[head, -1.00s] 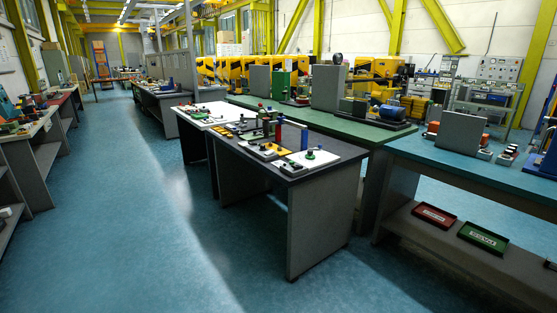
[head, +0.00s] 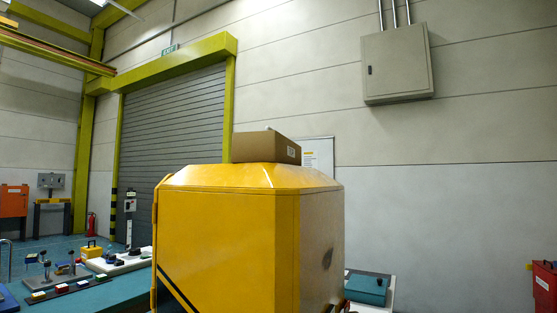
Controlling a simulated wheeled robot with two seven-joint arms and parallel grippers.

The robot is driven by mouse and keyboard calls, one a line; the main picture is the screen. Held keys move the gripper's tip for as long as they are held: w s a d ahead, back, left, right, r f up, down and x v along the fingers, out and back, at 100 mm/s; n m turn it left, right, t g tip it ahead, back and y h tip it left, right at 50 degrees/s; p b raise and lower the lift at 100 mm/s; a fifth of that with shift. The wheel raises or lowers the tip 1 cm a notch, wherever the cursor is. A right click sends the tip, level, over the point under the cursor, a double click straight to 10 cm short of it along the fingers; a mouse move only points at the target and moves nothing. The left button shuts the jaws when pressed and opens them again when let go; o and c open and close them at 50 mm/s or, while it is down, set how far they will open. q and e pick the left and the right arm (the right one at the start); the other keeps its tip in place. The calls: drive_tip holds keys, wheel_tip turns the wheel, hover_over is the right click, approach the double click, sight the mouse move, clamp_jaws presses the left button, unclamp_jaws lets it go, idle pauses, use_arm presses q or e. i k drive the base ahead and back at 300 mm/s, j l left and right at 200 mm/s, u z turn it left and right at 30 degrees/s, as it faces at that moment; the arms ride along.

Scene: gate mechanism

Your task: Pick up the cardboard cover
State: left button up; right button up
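A brown cardboard cover (head: 262,148), box-shaped with a small pale label on its right end, sits on top of a large yellow machine housing (head: 225,235) in the middle of the head view. Its underside is hidden by the housing's top edge. Neither of my grippers shows in the head view.
A blue-topped table (head: 85,299) with small parts is at the lower left. A teal box (head: 367,287) sits on a surface right of the housing. A red cabinet (head: 545,287) stands at the far right. A grey roller door (head: 175,125) and wall cabinet (head: 398,65) are behind.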

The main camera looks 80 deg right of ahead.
sight(268, 145)
drive_tip(key=i+j+z, duration=0.1)
drive_tip(key=z, duration=3.45)
drive_tip(key=j, duration=0.1)
